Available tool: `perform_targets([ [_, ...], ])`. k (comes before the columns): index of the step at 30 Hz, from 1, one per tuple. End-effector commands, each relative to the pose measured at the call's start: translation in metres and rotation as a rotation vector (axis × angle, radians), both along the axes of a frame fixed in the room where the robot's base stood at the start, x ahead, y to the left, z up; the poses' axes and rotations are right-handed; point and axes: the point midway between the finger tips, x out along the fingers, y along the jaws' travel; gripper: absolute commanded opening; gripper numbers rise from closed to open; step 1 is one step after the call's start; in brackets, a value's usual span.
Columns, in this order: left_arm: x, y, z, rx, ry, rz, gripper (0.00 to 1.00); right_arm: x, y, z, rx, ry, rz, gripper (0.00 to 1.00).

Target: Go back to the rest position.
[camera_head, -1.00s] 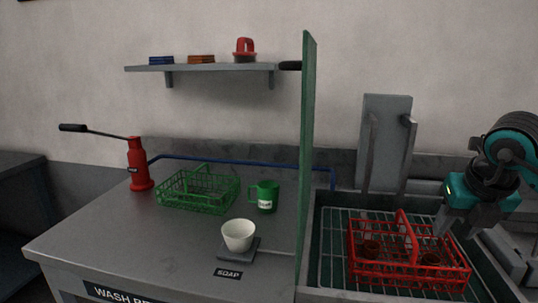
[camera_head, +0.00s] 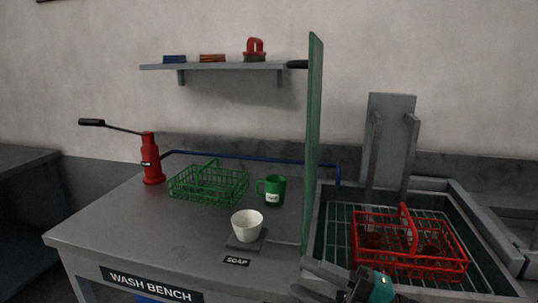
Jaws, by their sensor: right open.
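My right gripper (camera_head: 305,277) shows at the bottom edge, low in front of the sink, with its fingers pointing left. It is open, with nothing seen between its fingers. Part of it is cut off by the frame. The red wire basket (camera_head: 408,272) stands on the rack in the sink, behind and to the right of the gripper and apart from it. Dark reddish-brown pieces (camera_head: 374,239), perhaps coils, lie inside it. My left gripper is not in view.
A green divider (camera_head: 314,150) stands between sink and wash bench (camera_head: 110,235). On the bench are a white cup (camera_head: 247,226) on a grey pad, a green mug (camera_head: 272,190), a green basket (camera_head: 208,184) and a red pump (camera_head: 152,160). A shelf (camera_head: 225,67) hangs above.

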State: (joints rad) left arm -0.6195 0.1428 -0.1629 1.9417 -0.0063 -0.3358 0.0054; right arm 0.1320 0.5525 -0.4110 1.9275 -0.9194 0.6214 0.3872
Motion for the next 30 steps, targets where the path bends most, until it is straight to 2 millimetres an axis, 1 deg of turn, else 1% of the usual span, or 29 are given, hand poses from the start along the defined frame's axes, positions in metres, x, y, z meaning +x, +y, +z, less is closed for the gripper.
perform_targets([
  [1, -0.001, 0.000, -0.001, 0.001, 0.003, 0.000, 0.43, 0.004, -0.007, -0.012, 0.110, 0.101, -0.092, 0.42],
  [2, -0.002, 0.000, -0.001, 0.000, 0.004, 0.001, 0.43, 0.008, -0.014, -0.019, 0.169, 0.161, -0.154, 0.42],
  [4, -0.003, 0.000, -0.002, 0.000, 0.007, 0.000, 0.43, 0.014, -0.033, -0.044, 0.288, 0.315, -0.304, 0.42],
  [5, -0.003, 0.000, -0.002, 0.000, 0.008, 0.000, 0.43, 0.015, -0.041, -0.059, 0.332, 0.387, -0.370, 0.42],
  [7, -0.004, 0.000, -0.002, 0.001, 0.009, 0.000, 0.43, 0.011, -0.062, -0.099, 0.415, 0.569, -0.524, 0.42],
  [8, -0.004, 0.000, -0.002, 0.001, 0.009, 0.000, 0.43, 0.006, -0.071, -0.119, 0.442, 0.651, -0.590, 0.42],
  [9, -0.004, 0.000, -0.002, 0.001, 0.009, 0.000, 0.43, -0.004, -0.081, -0.146, 0.472, 0.763, -0.672, 0.42],
  [10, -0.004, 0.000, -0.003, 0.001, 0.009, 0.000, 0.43, -0.012, -0.088, -0.166, 0.488, 0.840, -0.728, 0.42],
  [12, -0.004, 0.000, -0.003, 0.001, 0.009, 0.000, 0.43, -0.035, -0.099, -0.205, 0.512, 1.005, -0.835, 0.42],
  [15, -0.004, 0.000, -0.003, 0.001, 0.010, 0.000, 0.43, -0.070, -0.107, -0.249, 0.523, 1.197, -0.941, 0.42],
  [18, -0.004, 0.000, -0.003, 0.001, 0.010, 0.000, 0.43, -0.096, -0.110, -0.275, 0.524, 1.326, -1.002, 0.42],
  [21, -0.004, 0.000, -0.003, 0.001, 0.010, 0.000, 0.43, -0.111, -0.110, -0.288, 0.523, 1.394, -1.031, 0.42],
  [24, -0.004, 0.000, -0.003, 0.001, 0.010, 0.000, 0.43, -0.115, -0.110, -0.291, 0.523, 1.414, -1.040, 0.42],
  [30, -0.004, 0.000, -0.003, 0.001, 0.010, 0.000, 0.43, -0.115, -0.110, -0.291, 0.523, 1.413, -1.038, 0.42],
])
